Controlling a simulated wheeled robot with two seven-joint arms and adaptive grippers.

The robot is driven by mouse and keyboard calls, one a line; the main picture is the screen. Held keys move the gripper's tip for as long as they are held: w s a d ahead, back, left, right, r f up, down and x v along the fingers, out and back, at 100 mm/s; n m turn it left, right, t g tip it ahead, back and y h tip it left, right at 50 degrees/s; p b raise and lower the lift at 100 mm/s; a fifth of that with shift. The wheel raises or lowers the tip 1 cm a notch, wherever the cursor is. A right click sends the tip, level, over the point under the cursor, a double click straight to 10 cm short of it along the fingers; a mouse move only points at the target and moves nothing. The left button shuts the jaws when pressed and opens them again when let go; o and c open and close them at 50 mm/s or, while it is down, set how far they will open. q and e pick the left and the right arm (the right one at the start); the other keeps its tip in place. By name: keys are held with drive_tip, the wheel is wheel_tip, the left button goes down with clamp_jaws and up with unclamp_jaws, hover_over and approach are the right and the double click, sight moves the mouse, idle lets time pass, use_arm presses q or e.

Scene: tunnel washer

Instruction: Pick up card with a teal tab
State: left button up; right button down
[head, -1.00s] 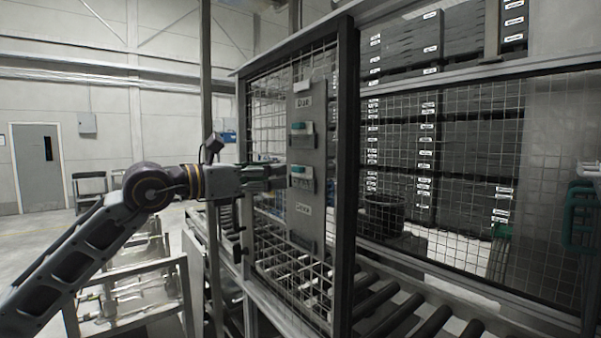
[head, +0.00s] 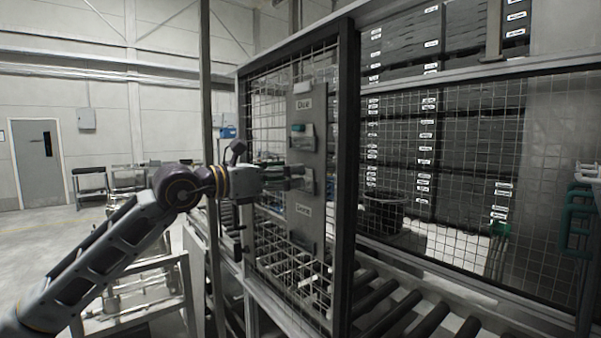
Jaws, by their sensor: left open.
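A grey rack panel (head: 302,225) hangs on the mesh cage front in the head view, with labelled pockets down it. A card with a teal tab (head: 298,128) stands in the upper pocket. A lower pocket (head: 307,184) is partly covered by my left gripper, and the teal tab there no longer shows clearly. My left gripper (head: 297,176) is open, with its fingers pointing right at this lower pocket. I cannot tell whether the fingers touch the card. A pale card top (head: 302,87) shows at the top of the panel. My right gripper is not in view.
The mesh cage with its dark frame post (head: 346,180) stands around the panel. Rollers (head: 415,322) run along the lower right. Dark stacked crates (head: 470,130) and a black bucket (head: 383,213) are behind the mesh. A metal frame cart (head: 135,305) stands below my left arm.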

use_arm(q)
drive_tip(key=shift+w+d, duration=0.35)
drive_tip(key=shift+d, duration=0.1)
drive_tip(key=c, duration=0.9)
